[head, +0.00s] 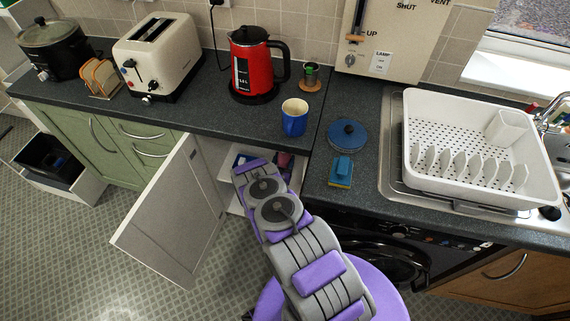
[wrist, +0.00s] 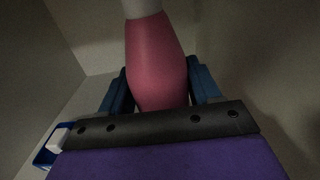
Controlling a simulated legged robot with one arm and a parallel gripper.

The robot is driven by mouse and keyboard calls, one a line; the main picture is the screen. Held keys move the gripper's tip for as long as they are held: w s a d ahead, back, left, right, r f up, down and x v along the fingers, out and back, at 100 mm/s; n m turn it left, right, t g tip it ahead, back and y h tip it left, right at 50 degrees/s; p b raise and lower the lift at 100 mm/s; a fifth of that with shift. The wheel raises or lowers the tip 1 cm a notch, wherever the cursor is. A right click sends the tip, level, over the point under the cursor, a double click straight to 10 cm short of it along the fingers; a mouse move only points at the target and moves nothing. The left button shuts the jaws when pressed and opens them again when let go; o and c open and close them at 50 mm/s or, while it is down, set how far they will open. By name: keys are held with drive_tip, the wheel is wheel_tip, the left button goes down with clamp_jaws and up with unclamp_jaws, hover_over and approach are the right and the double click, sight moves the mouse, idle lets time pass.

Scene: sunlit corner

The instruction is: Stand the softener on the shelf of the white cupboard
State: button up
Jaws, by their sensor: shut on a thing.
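The softener is a pink bottle with a pale top (wrist: 156,60). In the wrist view it stands between the two blue fingers of my gripper (wrist: 160,88), which is shut on it. The bottle looks roughly upright; its base is hidden behind the gripper. The white cupboard (head: 175,215) has its door swung open to the left in the head view. My arm reaches into the cupboard opening, and a bit of pink shows there beside the arm (head: 284,165). A pale shelf surface (wrist: 85,100) shows inside. I cannot tell whether the bottle touches it.
A blue and white item (wrist: 50,145) sits inside the cupboard at the left. The open door stands left of my arm. On the counter above are a blue mug (head: 294,118), a red kettle (head: 252,65) and a blue and yellow sponge (head: 341,172). A black-fronted appliance is at right.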

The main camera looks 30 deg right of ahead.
drive_tip(key=shift+a+f, duration=0.2)
drive_tip(key=shift+f, duration=0.5)
drive_tip(key=shift+f+b, duration=0.3)
drive_tip(key=shift+f, duration=0.05)
drive_tip(key=shift+d+f, duration=0.25)
drive_tip(key=shift+d, duration=0.55)
drive_tip(key=o, duration=1.3)
drive_tip(key=shift+d+f, duration=0.1)
drive_tip(key=shift+d, duration=0.3)
drive_tip(key=shift+o, duration=0.8)
drive_tip(key=shift+a, duration=0.15)
drive_tip(key=shift+o, duration=0.7)
drive_tip(key=shift+a, duration=0.35)
drive_tip(key=shift+a+r, duration=0.25)
drive_tip(key=shift+a, duration=0.2)
drive_tip(key=shift+s+a+f, duration=0.1)
drive_tip(key=shift+s+f, duration=0.05)
drive_tip(key=shift+s, duration=0.35)
drive_tip(key=v, duration=1)
drive_tip(key=shift+s+p, duration=0.15)
drive_tip(key=shift+p, duration=0.2)
